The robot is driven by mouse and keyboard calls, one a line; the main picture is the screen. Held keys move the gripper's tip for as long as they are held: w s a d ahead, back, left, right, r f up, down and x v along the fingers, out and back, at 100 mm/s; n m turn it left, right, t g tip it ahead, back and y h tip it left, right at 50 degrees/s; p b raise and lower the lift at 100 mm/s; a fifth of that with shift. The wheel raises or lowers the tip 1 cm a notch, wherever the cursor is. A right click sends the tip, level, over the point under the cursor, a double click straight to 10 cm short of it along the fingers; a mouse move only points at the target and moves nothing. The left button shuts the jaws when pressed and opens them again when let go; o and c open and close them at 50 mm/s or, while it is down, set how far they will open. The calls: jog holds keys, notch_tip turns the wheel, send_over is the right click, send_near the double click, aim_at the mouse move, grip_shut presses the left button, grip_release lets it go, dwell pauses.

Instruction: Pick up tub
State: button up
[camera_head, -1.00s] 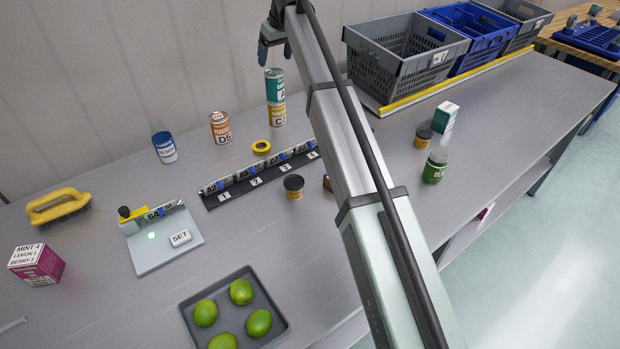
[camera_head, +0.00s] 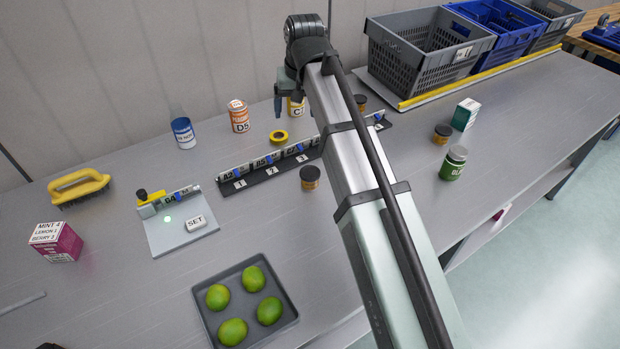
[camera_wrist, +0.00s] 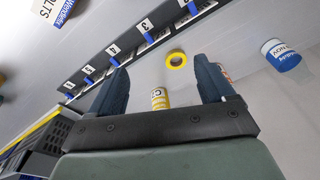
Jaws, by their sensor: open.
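Several small amber tubs with dark lids stand upright on the grey bench. In the head view one tub (camera_head: 310,177) is in front of the numbered rack, another tub (camera_head: 442,134) is right of my arm, and a third (camera_head: 360,101) is behind the arm. I cannot tell which one the task names. My gripper (camera_head: 288,97) is above the back of the bench, partly covering the yellow-labelled C can (camera_head: 296,107). In the wrist view my gripper (camera_wrist: 162,68) is open and empty, its fingers apart, with the C can (camera_wrist: 160,98) showing between them.
A numbered rack (camera_head: 262,172), yellow tape (camera_head: 278,137), D5 can (camera_head: 239,117) and blue-and-white can (camera_head: 183,132) are near the gripper. A lime tray (camera_head: 288,318) is in front. Grey (camera_head: 385,62) and blue (camera_head: 505,42) totes stand at back right.

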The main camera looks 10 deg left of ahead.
jog(key=s+d+f+m+g+h, duration=0.1)
jog(key=s+d+f+m, duration=0.1)
jog(key=s+d+m, duration=0.4)
jog(key=m, duration=0.8)
send_over(308, 172)
jog(key=shift+g+h, duration=0.4)
jog(key=f, duration=0.7)
jog(key=shift+s+d+f, duration=0.1)
jog(key=shift+s+d, duration=0.05)
jog(key=shift+d, duration=0.1)
jog(key=shift+a+f, duration=0.2)
jog(key=shift+f, duration=3.05)
jog(key=shift+c, duration=0.3)
jog(key=c, duration=0.9)
